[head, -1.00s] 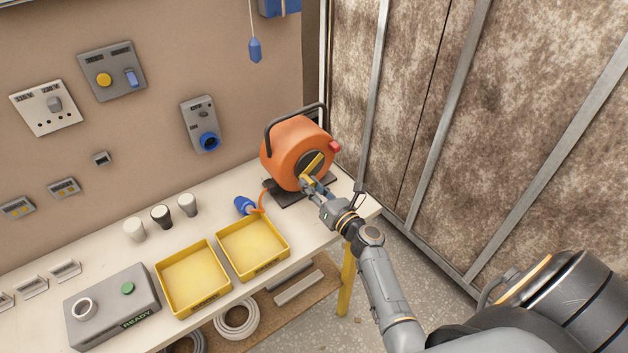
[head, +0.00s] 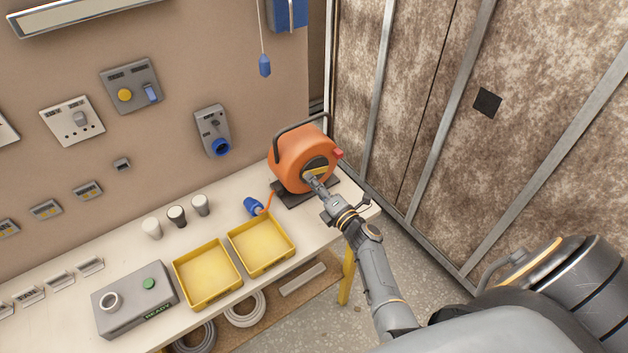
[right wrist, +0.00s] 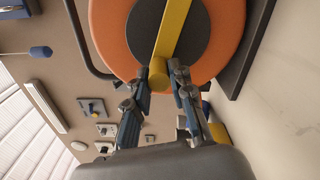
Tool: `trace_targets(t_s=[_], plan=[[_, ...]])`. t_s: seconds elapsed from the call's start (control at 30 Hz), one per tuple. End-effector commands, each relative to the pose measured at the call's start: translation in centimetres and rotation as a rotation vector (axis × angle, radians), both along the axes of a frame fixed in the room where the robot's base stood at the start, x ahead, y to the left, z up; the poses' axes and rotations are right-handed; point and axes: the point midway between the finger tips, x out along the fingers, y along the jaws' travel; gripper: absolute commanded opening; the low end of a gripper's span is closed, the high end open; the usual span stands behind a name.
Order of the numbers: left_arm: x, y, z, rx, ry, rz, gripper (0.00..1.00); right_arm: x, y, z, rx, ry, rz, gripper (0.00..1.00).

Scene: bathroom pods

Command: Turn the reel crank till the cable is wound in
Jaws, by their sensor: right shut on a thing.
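The orange cable reel (head: 291,158) stands on a dark base on the bench, with a black carry handle on top. Its yellow crank (head: 319,171) crosses the dark hub and also shows in the right wrist view (right wrist: 174,32). My right gripper (head: 310,182) is shut on the crank's yellow knob (right wrist: 158,74), which sits between the fingers in the wrist view. A short length of orange cable (head: 269,202) runs from the reel to a blue plug (head: 254,207) on the bench beside the base. My left gripper is not in view.
Two yellow trays (head: 233,254) stand left of the reel, with several small cups and a grey READY box (head: 162,305) further left. A blue socket (head: 221,147) is on the wall behind. A metal-framed panel (head: 480,160) rises on the right.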

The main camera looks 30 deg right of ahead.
Motion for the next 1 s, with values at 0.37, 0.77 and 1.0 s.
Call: trace_targets(t_s=[0.37,0.77,1.0], plan=[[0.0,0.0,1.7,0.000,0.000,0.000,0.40,0.0,-0.2,0.7,0.195,0.017,0.001,0.00],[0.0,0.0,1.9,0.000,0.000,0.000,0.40,0.0,-0.4,0.8,0.240,0.019,0.001,0.00],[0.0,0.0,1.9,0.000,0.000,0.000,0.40,0.0,-0.4,0.8,0.239,0.019,0.000,0.00]])
